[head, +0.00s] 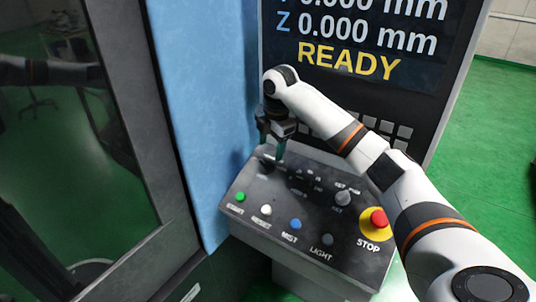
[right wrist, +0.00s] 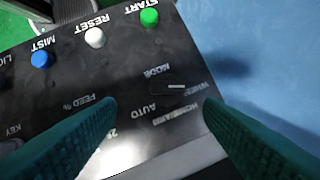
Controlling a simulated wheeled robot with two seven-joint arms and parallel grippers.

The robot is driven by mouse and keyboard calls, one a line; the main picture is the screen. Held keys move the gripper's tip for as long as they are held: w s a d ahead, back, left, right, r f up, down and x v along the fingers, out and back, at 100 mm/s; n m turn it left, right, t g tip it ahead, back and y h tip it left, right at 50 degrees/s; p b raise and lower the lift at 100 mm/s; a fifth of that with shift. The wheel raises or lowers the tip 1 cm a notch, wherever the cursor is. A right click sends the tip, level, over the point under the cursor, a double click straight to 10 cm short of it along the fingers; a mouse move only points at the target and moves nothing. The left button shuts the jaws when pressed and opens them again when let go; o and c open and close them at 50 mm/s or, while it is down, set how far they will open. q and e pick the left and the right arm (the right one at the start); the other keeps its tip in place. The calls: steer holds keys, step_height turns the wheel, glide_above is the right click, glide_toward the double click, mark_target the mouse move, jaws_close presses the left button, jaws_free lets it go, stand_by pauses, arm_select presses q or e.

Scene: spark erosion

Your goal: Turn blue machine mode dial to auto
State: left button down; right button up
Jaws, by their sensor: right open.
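The blue machine (head: 195,90) stands at the left with a dark sloped control panel (head: 262,205) in front. The black mode dial (right wrist: 176,88) shows in the right wrist view, hard to tell from the dark panel. Its light pointer line lies nearly level in that picture, toward the wheel label rather than the auto label (right wrist: 158,110). My right gripper (head: 270,152) is above the panel's back left corner, over the dial. Its two green fingers (right wrist: 160,112) are open on either side of the dial, with no visible contact. My left gripper is not in view.
The panel also has a green start button (head: 240,197), a white reset button (head: 266,210), a blue mist button (head: 295,224), a light button (head: 327,240) and a red stop button (head: 378,219). A screen (head: 360,45) reading READY rises behind my right arm.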

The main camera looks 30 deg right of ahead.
mark_target(267, 162)
steer(key=f, duration=0.1)
steer(key=w+f, duration=0.1)
steer(key=f+p, duration=0.1)
steer(key=shift+w+f, duration=0.3)
steer(key=shift+f, duration=0.05)
steer(key=shift+w+f+p, duration=0.2)
steer(key=shift+w+f, duration=0.05)
steer(key=shift+f, duration=0.3)
steer(key=shift+w+f+p, duration=0.2)
steer(key=shift+f, duration=0.55)
steer(key=shift+s+f, duration=0.1)
steer(key=shift+s, duration=0.15)
steer(key=shift+c, duration=0.3)
steer(key=shift+w, duration=0.1)
steer(key=c, duration=0.9)
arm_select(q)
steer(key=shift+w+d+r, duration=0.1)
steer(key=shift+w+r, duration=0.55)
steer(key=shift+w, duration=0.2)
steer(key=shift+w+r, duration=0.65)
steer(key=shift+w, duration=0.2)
